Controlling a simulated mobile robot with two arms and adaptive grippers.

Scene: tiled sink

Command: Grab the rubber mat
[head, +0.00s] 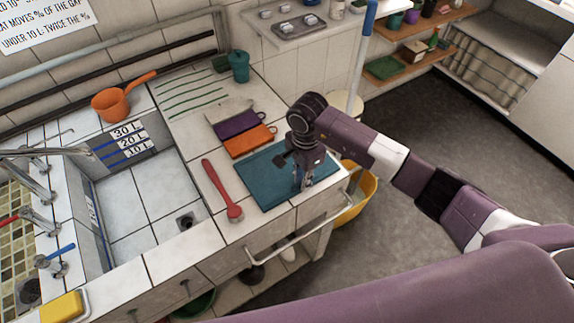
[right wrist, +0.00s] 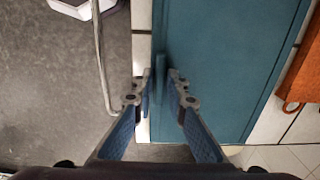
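The teal rubber mat (head: 266,180) lies flat on the tiled counter at its right front corner. It also fills the middle right of the right wrist view (right wrist: 222,60). My right gripper (head: 303,184) points down over the mat's right part. In the right wrist view its two fingertips (right wrist: 160,84) stand apart on either side of a narrow raised teal strip at the mat's edge. Small gaps show between the fingers and the strip, so the gripper looks open. My left gripper is not in view.
A red brush (head: 222,190) lies left of the mat. Orange (head: 250,141) and purple (head: 238,124) pieces lie behind it. A metal rail (head: 305,233) runs along the counter front. A yellow bucket (head: 358,195) stands below, at the right. The tiled sink (head: 150,192) is at the left.

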